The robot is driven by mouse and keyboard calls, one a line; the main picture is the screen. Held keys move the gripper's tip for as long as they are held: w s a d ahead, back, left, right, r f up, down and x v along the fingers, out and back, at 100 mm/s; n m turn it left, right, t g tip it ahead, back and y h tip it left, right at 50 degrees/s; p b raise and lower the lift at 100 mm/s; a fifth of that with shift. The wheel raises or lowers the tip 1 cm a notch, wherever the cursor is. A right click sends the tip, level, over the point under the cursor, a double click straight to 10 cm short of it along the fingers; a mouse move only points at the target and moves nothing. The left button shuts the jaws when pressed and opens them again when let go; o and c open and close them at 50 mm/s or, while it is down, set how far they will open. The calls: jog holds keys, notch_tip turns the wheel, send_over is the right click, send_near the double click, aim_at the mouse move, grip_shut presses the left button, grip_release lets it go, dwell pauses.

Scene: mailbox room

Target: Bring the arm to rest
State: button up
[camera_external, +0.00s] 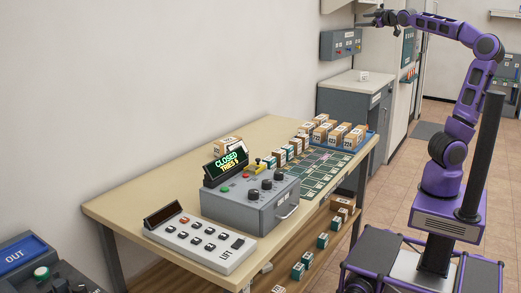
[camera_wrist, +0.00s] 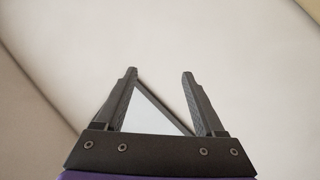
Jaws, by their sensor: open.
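My gripper (camera_external: 369,18) is at the end of my purple arm, which reaches up and to the left at the top of the external view. It is high above the floor, near the wall and over the grey wall box. In the wrist view my gripper (camera_wrist: 160,78) shows two dark fingers standing apart with nothing between them. Beyond the fingers there is only a pale, plain surface. The arm is raised and bent, with its base at the right of the table.
A long table (camera_external: 115,206) carries a grey control box (camera_external: 250,197), a button panel (camera_external: 200,238) and several small parcels (camera_external: 322,128). A wall box (camera_external: 340,43) and a grey cabinet (camera_external: 345,103) are below and near my gripper. Tiled floor (camera_external: 400,182) is open beside my base.

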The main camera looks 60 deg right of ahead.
jog(key=s+a+f+g+y+p, duration=0.1)
jog(key=s+a+f+g+y, duration=0.1)
jog(key=s+a+f, duration=0.4)
jog(key=s+a+f+m+g+y+p, duration=0.1)
jog(key=s+a+f+g, duration=0.3)
jog(key=a+f, duration=0.9)
jog(key=s+a+f+m+g+y+p, duration=0.1)
jog(key=s+a+f+g+y+p, duration=0.1)
jog(key=s+a+f, duration=0.7)
jog(key=s+a+g+y, duration=0.1)
jog(key=a+y, duration=0.1)
jog(key=a, duration=0.4)
jog(key=shift+f+g, duration=0.2)
jog(key=shift+g, duration=0.1)
jog(key=shift+a, duration=0.15)
